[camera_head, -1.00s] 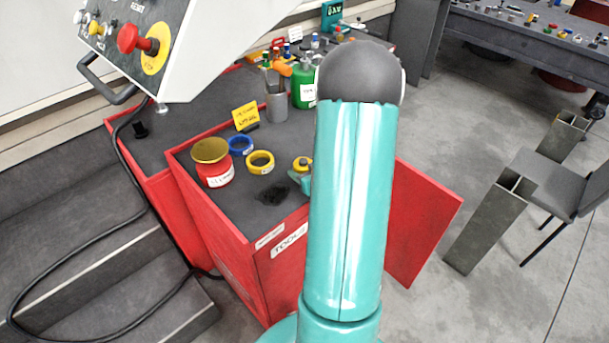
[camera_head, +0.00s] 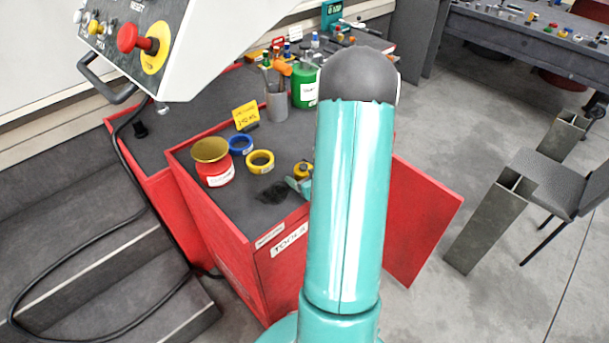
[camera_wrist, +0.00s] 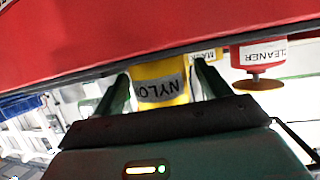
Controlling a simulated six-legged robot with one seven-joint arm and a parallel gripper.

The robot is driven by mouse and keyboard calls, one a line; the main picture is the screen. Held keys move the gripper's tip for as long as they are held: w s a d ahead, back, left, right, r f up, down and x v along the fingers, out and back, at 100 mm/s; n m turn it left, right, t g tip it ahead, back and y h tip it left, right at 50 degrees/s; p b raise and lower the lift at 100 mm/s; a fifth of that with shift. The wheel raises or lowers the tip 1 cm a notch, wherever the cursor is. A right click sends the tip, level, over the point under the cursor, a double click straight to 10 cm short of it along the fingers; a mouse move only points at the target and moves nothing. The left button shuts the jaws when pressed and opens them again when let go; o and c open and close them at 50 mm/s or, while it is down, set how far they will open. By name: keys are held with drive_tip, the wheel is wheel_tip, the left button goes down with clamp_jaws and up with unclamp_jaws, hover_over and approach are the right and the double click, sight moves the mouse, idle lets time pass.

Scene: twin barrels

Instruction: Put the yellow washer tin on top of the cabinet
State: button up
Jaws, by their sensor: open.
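The yellow washer tin (camera_head: 303,169) appears to stand on top of the red cabinet (camera_head: 222,226), near its right side, partly hidden by my teal arm. My gripper (camera_wrist: 160,78) is open, with one green finger on either side of the tin. In the head view only a small teal part of my gripper shows beside the tin; the rest is behind my arm.
A white control panel (camera_head: 190,40) overhangs at upper left.

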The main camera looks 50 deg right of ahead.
drive_tip(key=v, duration=1.2)
drive_tip(key=shift+r, duration=0.25)
drive_tip(key=shift+w, duration=0.1)
